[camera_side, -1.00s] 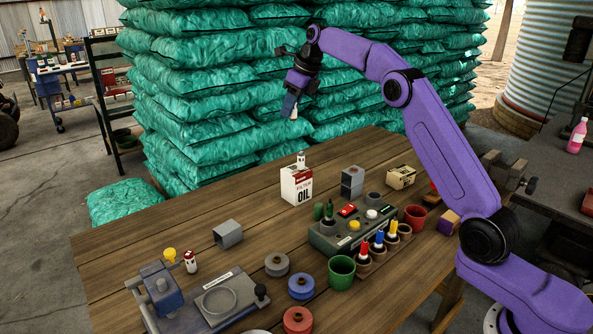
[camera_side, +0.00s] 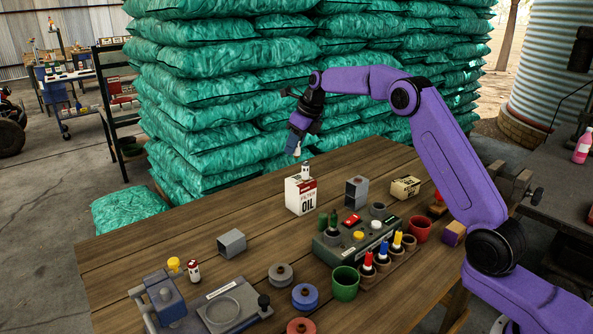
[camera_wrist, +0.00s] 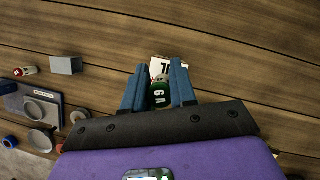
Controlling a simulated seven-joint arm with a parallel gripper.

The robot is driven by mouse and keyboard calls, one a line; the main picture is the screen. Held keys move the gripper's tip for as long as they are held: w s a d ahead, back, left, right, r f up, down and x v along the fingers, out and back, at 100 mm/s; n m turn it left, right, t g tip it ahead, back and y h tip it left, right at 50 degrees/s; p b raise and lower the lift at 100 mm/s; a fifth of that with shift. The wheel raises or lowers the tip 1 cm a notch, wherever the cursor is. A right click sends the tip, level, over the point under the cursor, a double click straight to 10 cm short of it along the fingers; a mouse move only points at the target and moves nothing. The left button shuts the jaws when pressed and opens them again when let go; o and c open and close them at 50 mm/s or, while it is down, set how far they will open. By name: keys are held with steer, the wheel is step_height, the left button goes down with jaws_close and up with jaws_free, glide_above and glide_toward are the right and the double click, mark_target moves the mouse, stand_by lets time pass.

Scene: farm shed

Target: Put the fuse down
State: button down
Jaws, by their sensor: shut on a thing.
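My gripper (camera_side: 296,143) is shut on a fuse, held in the air just behind and above the white OIL box (camera_side: 300,198). In the side view only the fuse's pale lower end (camera_side: 297,153) shows. In the wrist view the fuse (camera_wrist: 160,93) is dark green with white lettering, between the two blue fingers (camera_wrist: 160,90). A small white fuse-like piece (camera_side: 305,172) with a dark mark stands on top of the OIL box. The box's white top also shows partly in the wrist view, just beyond the fingers.
A grey-green panel (camera_side: 335,247) with buttons and dark green pieces stands front right of the box, beside red, blue and yellow-topped pieces in holders. A green cup (camera_side: 345,284), a red cup (camera_side: 420,230) and a grey cube (camera_side: 232,242) stand nearby. Bare wood lies left of the box.

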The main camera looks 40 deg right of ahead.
steer(key=shift+f, duration=3.4)
steer(key=c, duration=0.9)
jaws_free()
steer(key=shift+f, duration=0.1)
steer(key=v, duration=1.2)
